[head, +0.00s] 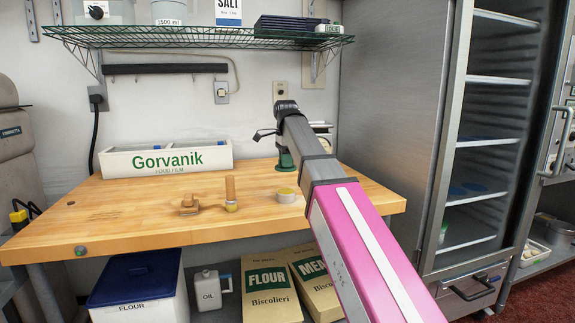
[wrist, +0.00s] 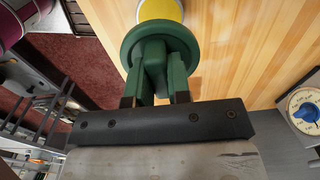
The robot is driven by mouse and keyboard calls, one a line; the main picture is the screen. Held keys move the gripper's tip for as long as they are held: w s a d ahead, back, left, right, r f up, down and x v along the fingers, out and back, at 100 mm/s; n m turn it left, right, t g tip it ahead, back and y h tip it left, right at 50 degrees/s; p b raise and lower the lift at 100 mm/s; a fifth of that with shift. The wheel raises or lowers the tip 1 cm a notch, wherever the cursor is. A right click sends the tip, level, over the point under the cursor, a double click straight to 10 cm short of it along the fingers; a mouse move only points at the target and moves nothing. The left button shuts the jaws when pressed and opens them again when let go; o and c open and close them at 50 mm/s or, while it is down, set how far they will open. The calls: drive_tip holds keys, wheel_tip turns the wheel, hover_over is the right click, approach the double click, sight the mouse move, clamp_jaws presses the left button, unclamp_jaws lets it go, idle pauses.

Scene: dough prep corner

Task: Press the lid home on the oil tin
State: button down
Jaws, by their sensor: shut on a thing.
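My gripper (wrist: 155,98) is shut on the stem of a green piece with a round flange (wrist: 133,40) in the wrist view. In the head view this green piece (head: 286,160) shows low behind my arm, at the back right of the wooden table; whether it touches the tabletop I cannot tell. My fingers are hidden there. A yellow round surface (wrist: 160,9) shows just past the flange in the wrist view, partly covered by it. A small round tin with a yellowish top (head: 286,194) stands on the table in front of the green piece. I cannot tell whether its lid is seated.
The wooden table (head: 110,215) is clear at front left. A Gorvanik box (head: 120,163) stands at the back. A wire shelf (head: 200,38) hangs above. A dial device (wrist: 303,104) is at right in the wrist view.

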sight(286, 191)
drive_tip(key=shift+f, duration=0.1)
idle(0.3)
drive_tip(key=shift+f, duration=3.45)
drive_tip(key=shift+f, duration=0.6)
unclamp_jaws()
drive_tip(key=shift+r, duration=0.1)
drive_tip(key=shift+r, duration=4.4)
